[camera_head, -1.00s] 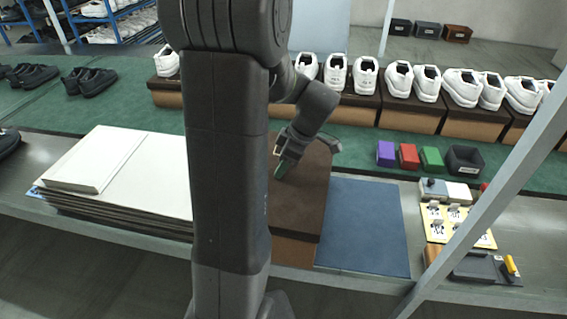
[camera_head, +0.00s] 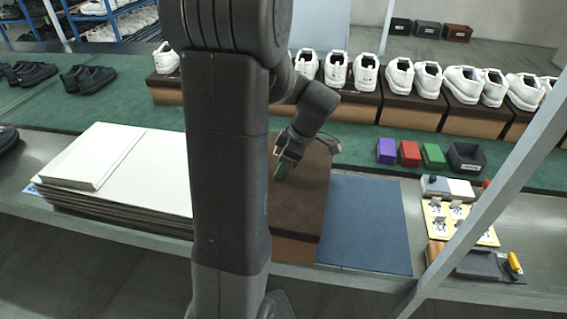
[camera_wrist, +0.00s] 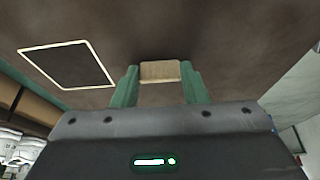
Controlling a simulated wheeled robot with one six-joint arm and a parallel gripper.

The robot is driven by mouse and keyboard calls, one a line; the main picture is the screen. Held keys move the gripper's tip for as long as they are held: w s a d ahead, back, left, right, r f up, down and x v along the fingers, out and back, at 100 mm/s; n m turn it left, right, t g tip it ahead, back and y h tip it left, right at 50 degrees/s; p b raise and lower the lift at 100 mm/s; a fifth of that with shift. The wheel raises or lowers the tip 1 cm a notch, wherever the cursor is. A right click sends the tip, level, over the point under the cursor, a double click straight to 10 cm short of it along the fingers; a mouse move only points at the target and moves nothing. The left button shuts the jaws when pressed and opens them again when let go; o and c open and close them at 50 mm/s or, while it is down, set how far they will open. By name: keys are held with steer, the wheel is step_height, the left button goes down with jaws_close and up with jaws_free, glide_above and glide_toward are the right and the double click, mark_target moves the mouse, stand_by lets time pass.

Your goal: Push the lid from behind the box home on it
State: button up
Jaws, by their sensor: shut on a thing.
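The dark brown lid (camera_head: 308,198) lies at the middle of the bench, partly behind my arm. A strip of lighter brown box (camera_head: 295,250) shows under its near edge; the rest of the box is hidden. My gripper (camera_head: 281,171) is over the far part of the lid, tilted down. In the wrist view, the green fingers of my gripper (camera_wrist: 160,76) are shut on a small tan piece (camera_wrist: 160,71). The brown surface of the lid (camera_wrist: 220,40) fills the upper wrist view, with a dark framed square (camera_wrist: 70,64) at left. Whether the lid sits fully down I cannot tell.
A blue mat (camera_head: 365,225) lies right of the lid. A stack of pale boards (camera_head: 140,170) is at left. White shoes on boxes (camera_head: 400,95) line the back. Small coloured blocks (camera_head: 410,153) and a tool tray (camera_head: 485,265) are at right.

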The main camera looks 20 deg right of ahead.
steer(key=shift+f+b, duration=1)
steer(key=shift+f, duration=0.15)
steer(key=o, duration=1)
steer(key=v, duration=1.4)
steer(key=shift+f, duration=0.1)
steer(key=x, duration=1.3)
steer(key=shift+w+a+f, duration=0.1)
steer(key=shift+a+f, duration=0.05)
steer(key=shift+f, duration=0.2)
steer(key=shift+r, duration=0.3)
